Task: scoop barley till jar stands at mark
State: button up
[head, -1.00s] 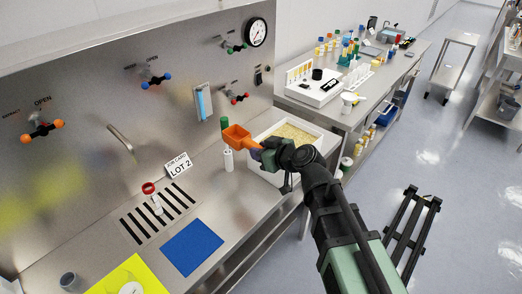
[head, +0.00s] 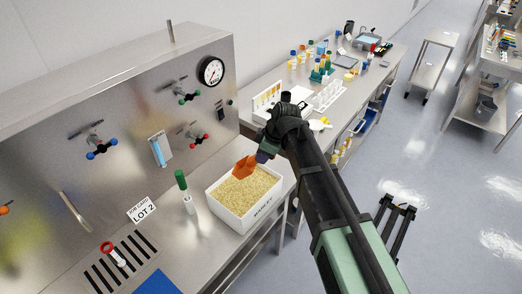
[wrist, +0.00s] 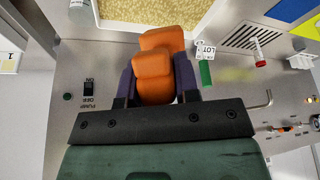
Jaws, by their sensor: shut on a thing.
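My gripper (head: 262,156) is shut on an orange scoop (head: 244,166). In the wrist view my gripper (wrist: 155,80) has a purple finger on each side of the orange scoop (wrist: 160,62). The scoop is over the far part of the white barley bin (head: 246,221), which is full of pale barley (head: 240,191). I cannot tell whether the scoop touches the grain or holds any. The bin's barley (wrist: 150,10) also shows at the top of the wrist view. I cannot make out a jar with a mark in either current view.
A LOT 2 card (head: 142,211), a red-ringed tube (head: 114,255) and a slotted drain (head: 128,262) lie farther left. The valve panel (head: 140,110) rises behind.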

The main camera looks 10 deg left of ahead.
jog(key=shift+s+f+b, duration=0.15)
jog(key=shift+f+b, duration=0.4)
jog(key=shift+f, duration=0.05)
notch_tip(320, 180, down, 12)
jog(key=b, duration=1.1)
jog(key=shift+r, duration=0.25)
jog(key=shift+r, duration=0.1)
